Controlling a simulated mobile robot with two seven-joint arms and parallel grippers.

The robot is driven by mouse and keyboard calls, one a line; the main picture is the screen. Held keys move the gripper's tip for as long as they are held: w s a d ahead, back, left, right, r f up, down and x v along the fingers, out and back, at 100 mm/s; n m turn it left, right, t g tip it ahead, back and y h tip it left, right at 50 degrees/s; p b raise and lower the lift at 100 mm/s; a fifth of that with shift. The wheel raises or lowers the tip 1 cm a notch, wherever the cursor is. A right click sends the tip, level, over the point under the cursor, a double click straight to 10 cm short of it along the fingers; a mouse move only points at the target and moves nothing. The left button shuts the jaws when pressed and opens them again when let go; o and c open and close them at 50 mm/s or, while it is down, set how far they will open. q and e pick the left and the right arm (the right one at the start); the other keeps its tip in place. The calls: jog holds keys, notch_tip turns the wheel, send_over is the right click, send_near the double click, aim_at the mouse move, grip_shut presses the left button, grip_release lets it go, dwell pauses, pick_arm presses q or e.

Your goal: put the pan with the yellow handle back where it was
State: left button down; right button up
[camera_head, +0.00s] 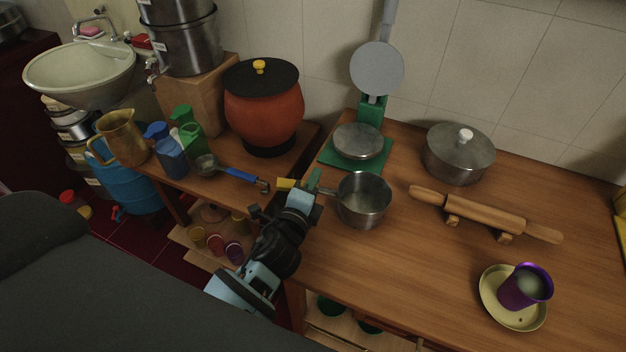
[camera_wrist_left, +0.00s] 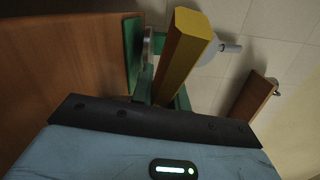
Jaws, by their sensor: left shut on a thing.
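The pan with the yellow handle is a small steel pan (camera_head: 364,203) at the left part of the wooden counter, upright in the head view. Its yellow handle (camera_head: 286,184) points left, past the counter's left edge. My left gripper (camera_head: 312,184) is shut on the handle, coming from below left. In the left wrist view the yellow handle (camera_wrist_left: 184,52) rises close in front of the gripper, and the pan's bowl is not seen there. I cannot tell whether the pan's base touches the counter. My right gripper is not in view.
A green scale (camera_head: 358,142) stands behind the pan. A lidded pot (camera_head: 458,154) and a rolling pin (camera_head: 480,212) lie to its right. A purple cup (camera_head: 525,287) sits on a saucer (camera_head: 490,302). A blue-handled ladle (camera_head: 238,173) lies on the left table.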

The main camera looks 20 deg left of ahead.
pick_arm(q)
jog(key=c, duration=1.4)
grip_release()
jog(key=shift+o, duration=0.2)
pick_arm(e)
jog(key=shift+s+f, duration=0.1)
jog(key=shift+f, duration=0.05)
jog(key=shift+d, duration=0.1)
pick_arm(q)
jog(key=s, duration=1.1)
jog(key=shift+d+r+b, duration=0.2)
jog(key=shift+r+b, duration=0.1)
jog(key=shift+b, duration=0.1)
jog(key=shift+s+r, duration=0.1)
jog(key=shift+s, duration=0.35)
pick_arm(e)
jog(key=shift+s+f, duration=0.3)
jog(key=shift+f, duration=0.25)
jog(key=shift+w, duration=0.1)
